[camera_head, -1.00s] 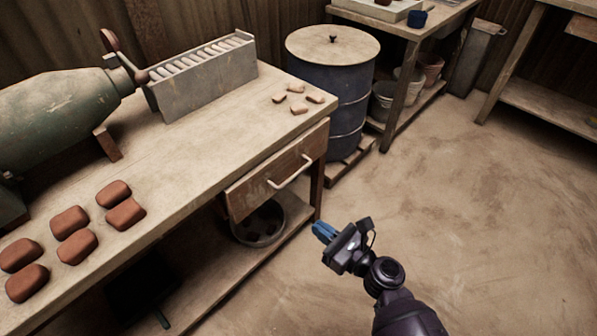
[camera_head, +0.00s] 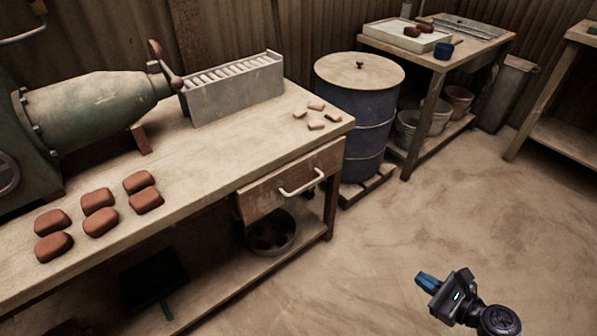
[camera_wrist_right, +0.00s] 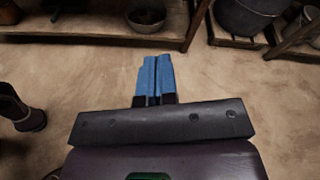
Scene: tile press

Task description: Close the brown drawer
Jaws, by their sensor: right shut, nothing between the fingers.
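The brown drawer (camera_head: 268,198) is under the right end of the workbench, with a pale bar handle (camera_head: 302,183) on its wooden front. The front sits close under the bench top; I cannot tell how far it stands out. My right gripper (camera_head: 427,281) is at the lower right of the head view, over the floor, well to the right of the drawer and apart from it. Its blue fingers (camera_wrist_right: 155,76) are shut and empty, also in the right wrist view. The drawer does not show clearly there. My left gripper is in neither view.
The workbench (camera_head: 205,178) carries a green machine (camera_head: 105,112), a grey slotted box (camera_head: 235,95) and several brown tiles. A bowl (camera_head: 270,236) sits on its lower shelf below the drawer. A blue drum (camera_head: 355,125) stands just right of the bench. The floor (camera_head: 400,230) in front is clear.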

